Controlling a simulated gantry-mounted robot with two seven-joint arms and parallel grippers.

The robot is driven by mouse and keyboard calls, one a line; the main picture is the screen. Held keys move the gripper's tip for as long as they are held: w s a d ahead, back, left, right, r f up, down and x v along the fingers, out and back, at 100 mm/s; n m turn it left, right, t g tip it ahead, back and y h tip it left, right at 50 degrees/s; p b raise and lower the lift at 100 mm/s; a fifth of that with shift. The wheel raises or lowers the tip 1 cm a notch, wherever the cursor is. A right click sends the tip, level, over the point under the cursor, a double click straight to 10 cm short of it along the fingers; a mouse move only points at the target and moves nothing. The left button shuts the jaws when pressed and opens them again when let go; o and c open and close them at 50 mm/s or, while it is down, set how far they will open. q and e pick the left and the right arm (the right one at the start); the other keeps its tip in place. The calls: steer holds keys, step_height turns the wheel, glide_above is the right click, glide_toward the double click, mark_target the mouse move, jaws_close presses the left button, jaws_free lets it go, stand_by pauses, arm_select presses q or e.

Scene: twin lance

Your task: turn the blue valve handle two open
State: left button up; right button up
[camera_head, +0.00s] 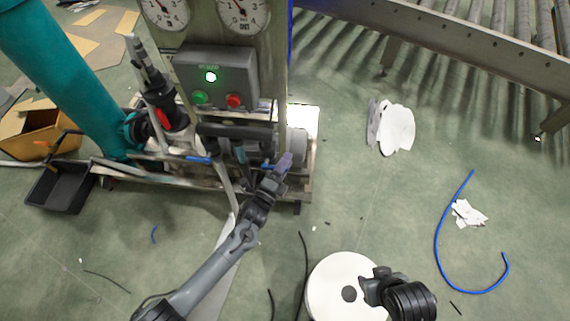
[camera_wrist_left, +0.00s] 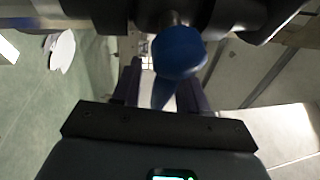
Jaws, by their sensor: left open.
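A blue valve handle (camera_wrist_left: 179,52) shows large in the left wrist view. Its narrow lower part hangs between the two fingers of my left gripper (camera_wrist_left: 161,88). The jaws are open around it, and I cannot see whether either finger touches it. In the head view my left gripper (camera_head: 272,168) is at the right end of the pipework, and it hides most of that handle. Another blue handle (camera_head: 198,159) lies along the pipework farther left. My right gripper (camera_head: 371,287) is low in the head view, away from the valves; its jaw opening is unclear.
A panel box (camera_head: 222,88) with green and red buttons and a lit lamp stands above the pipes, with gauges over it. A white disc (camera_head: 335,280) lies beside my right gripper. A black tray (camera_head: 60,187) is at left.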

arm_select(q)
steer(key=shift+a, duration=0.1)
steer(key=shift+c, duration=0.5)
jaws_close()
